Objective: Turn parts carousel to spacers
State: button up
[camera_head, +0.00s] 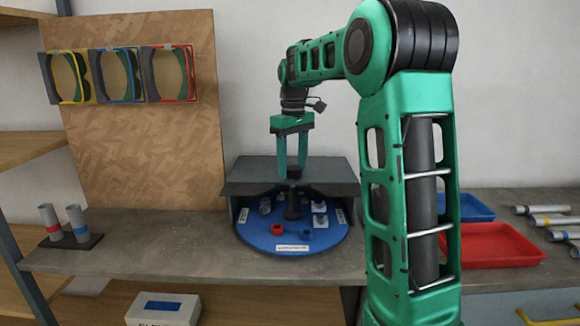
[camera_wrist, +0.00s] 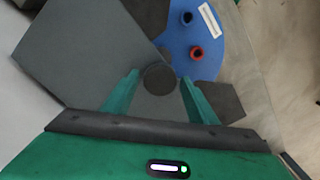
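The parts carousel is a blue disc (camera_head: 265,240) on the bench, its back half under a grey cover (camera_head: 245,175). It carries small red, blue and grey parts and white labels too small to read. A dark post (camera_head: 292,207) stands at its middle. A round dark knob (camera_head: 294,172) sits above the cover. My gripper (camera_head: 293,170) points down at the knob, one green finger on each side. In the wrist view the knob (camera_wrist: 160,78) lies between the open fingertips, with a small gap on both sides. The disc's front part (camera_wrist: 208,65) also shows there.
A red tray (camera_head: 495,245) and a blue tray (camera_head: 465,208) stand at the right, with grey tubes (camera_head: 550,222) beyond. Two tubes stand in a dark holder (camera_head: 72,243) at the left. Colored frames (camera_head: 120,75) hang on a board.

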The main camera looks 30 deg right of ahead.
jog(key=shift+r, duration=0.1)
notch_tip(320, 180, up, 11)
jog(key=shift+f, duration=0.2)
dwell(0.5)
dwell(0.4)
jog(key=s+a+f+m, duration=0.1)
jog(key=s+f+m, duration=0.2)
jog(key=s+f, duration=0.5)
jog(key=s+a+f+m, duration=0.2)
jog(key=s+f, duration=0.6)
jog(key=s, duration=0.7)
jog(key=s+a+f+m, duration=0.1)
jog(key=s+f+m, duration=0.2)
jog(key=s+f, duration=0.5)
jog(key=s, duration=0.4)
jog(key=shift+s+a+m, duration=0.3)
jog(key=shift+s+a, duration=0.05)
jog(key=shift+w, duration=0.1)
